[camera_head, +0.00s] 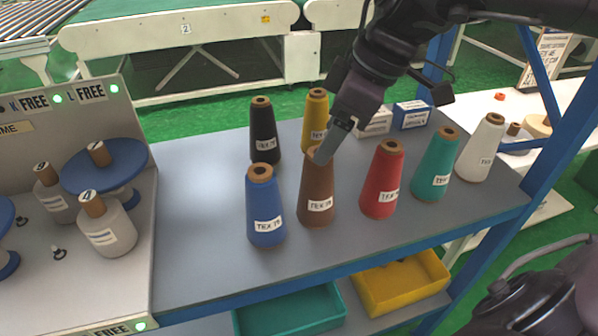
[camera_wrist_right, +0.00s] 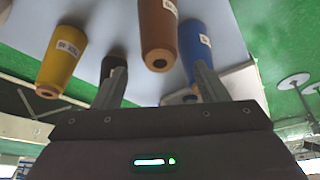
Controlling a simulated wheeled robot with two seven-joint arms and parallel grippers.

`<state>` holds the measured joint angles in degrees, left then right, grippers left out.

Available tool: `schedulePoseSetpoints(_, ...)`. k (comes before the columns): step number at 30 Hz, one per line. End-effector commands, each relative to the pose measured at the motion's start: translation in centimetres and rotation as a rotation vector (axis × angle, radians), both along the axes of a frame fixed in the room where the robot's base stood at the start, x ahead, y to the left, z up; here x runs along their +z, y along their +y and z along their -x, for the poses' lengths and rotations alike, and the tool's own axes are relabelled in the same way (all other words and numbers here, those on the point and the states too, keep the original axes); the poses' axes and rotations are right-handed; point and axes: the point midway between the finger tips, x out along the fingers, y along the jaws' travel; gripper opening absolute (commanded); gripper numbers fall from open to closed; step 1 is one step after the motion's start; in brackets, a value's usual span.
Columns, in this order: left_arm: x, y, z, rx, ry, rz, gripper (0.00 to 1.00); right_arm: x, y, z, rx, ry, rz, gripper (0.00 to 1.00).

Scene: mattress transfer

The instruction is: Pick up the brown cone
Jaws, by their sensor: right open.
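The brown cone (camera_head: 317,190) stands upright on the grey table, with a white label low on its side. My right gripper (camera_head: 328,150) comes down from the upper right, its fingertips at the cone's top. In the right wrist view the brown cone (camera_wrist_right: 158,30) points its narrow end between the two spread fingers of the right gripper (camera_wrist_right: 159,72). The fingers are apart and I see no grip on the cone. My left gripper is not in view.
Close around stand a blue cone (camera_head: 264,205), red cone (camera_head: 382,180), yellow cone (camera_head: 314,112) and black cone (camera_head: 264,130). Teal (camera_head: 436,165) and white cones (camera_head: 482,148) are further right. Small boxes (camera_head: 411,114) lie behind. The table's left part is clear.

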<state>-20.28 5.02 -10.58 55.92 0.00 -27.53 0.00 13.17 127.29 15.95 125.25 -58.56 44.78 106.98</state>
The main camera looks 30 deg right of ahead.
Motion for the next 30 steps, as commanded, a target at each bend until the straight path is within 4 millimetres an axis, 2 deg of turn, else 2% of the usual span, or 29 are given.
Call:
schedulePoseSetpoints(16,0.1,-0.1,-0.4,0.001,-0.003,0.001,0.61,-6.5,1.6,-1.9,0.001,0.006,0.0,0.67)
schedulePoseSetpoints(19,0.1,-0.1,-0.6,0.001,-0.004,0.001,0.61,-7.1,1.8,-2.1,0.0,0.004,0.0,0.67)
schedulePoseSetpoints(26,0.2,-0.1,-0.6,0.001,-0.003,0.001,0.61,-7.1,1.8,-2.2,-0.001,0.002,0.0,0.67)
schedulePoseSetpoints(30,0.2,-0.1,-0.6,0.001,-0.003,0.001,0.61,-7.1,1.8,-2.2,-0.001,0.002,0.0,0.48)
